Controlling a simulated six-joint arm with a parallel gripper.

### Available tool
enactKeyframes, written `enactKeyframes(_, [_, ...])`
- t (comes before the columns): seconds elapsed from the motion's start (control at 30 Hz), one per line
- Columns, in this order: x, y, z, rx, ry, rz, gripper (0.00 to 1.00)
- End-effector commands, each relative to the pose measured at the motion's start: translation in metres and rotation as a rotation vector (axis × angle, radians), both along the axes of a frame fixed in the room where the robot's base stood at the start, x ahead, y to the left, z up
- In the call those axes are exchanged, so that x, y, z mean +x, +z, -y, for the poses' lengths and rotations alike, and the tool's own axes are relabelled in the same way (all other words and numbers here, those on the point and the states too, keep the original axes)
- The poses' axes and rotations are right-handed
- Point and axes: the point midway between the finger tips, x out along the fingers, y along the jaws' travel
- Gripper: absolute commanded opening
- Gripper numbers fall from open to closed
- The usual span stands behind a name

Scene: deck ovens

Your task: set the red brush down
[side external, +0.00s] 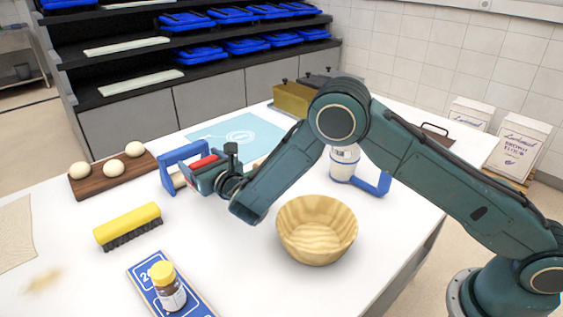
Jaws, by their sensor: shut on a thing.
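My gripper (199,172) is at the left end of my arm, over the white table. A small red part (204,161) shows at its jaws and appears to be the red brush. My gripper is shut on it. Most of the brush is hidden by the gripper, so its bristles and its gap to the table cannot be made out. A blue angular frame (180,153) stands right beside the jaws.
A wooden bowl (316,232) stands right of the gripper. A light blue mat (225,130) lies behind. White table (215,235) is clear between.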

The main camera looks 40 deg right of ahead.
Motion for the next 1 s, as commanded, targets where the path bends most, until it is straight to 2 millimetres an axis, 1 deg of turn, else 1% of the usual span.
enactKeyframes(0.1, [0.000, -0.006, 0.000, -0.001, 0.000, 0.002, 0.46])
enactKeyframes(0.37, [0.000, -0.010, 0.000, 0.000, 0.000, 0.002, 0.46])
enactKeyframes(0.47, [0.000, -0.016, 0.000, 0.000, 0.001, 0.000, 0.46])
enactKeyframes(0.7, [0.000, -0.040, 0.000, -0.001, 0.001, 0.000, 0.46])
enactKeyframes(0.8, [0.000, -0.045, 0.000, -0.001, 0.000, 0.002, 0.46])
enactKeyframes(1.0, [0.000, -0.046, 0.000, 0.000, 0.000, 0.002, 0.46])
